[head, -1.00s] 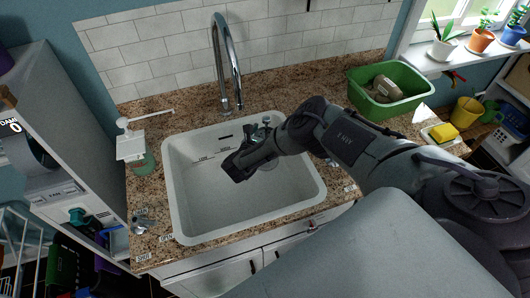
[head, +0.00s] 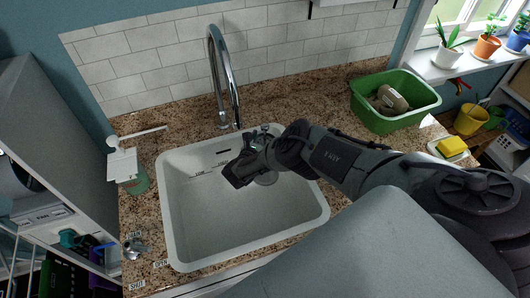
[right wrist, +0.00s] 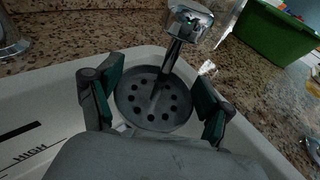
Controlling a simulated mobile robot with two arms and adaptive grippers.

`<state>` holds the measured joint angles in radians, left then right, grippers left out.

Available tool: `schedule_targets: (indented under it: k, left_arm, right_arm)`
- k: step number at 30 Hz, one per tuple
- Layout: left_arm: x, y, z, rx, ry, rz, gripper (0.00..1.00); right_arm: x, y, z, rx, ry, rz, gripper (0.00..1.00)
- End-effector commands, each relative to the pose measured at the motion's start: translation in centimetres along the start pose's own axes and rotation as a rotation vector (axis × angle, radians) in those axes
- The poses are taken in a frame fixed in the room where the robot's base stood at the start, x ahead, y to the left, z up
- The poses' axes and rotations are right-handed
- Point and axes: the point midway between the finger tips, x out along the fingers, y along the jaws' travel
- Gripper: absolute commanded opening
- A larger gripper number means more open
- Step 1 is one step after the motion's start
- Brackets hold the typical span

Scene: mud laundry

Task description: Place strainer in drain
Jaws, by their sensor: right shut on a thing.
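My right gripper (head: 256,139) is over the sink (head: 205,235), near its back rim. In the right wrist view its two green-padded fingers are on either side of the strainer (right wrist: 150,108), a grey round disc with several holes and a chrome post and knob. The gripper is shut on the strainer, which is tilted and held near the sink's back rim. In the head view the strainer is mostly hidden by the gripper. My left gripper is not in view.
The faucet (head: 232,85) stands behind the sink. A soap dispenser (head: 133,181) is at the left. Granite counter surrounds the sink.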

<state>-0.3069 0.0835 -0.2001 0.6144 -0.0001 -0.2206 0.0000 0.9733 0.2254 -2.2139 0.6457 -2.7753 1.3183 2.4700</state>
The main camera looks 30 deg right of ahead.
Motion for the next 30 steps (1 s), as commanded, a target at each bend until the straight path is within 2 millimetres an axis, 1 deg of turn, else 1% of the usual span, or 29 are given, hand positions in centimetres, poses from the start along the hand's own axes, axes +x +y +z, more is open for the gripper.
schedule_targets:
  k: [3,7,8,9,11,13,18,23,27,30]
  left_arm:
    - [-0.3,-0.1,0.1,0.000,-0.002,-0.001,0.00]
    - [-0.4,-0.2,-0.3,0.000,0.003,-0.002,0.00]
    - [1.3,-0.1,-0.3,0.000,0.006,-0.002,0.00]
    - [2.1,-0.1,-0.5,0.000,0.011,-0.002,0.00]
    - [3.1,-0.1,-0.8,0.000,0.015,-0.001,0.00]
    - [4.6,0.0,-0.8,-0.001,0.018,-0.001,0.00]
    - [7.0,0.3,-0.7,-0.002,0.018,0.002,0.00]
    - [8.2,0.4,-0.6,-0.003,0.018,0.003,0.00]
    - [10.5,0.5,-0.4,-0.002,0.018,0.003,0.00]
    - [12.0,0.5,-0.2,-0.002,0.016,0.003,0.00]
  right_arm:
    - [0.1,0.0,-0.7,0.000,-0.001,0.000,0.40]
    - [0.3,-0.2,-1.5,0.001,-0.001,0.000,0.40]
    - [0.7,-0.2,-3.1,0.000,0.000,0.001,0.40]
    - [1.0,-0.1,-4.0,0.000,0.000,0.001,0.40]
    - [1.3,-0.1,-4.9,0.001,0.000,0.001,0.40]
    - [1.7,-0.1,-6.4,0.001,0.000,0.001,0.40]
    - [2.4,-0.1,-8.9,0.002,0.000,0.001,0.40]
    - [2.8,-0.1,-10.1,0.002,-0.001,0.000,0.40]
    - [3.4,-0.1,-12.8,0.001,0.000,0.000,0.40]
    - [3.9,-0.1,-14.4,0.000,0.001,0.001,0.40]
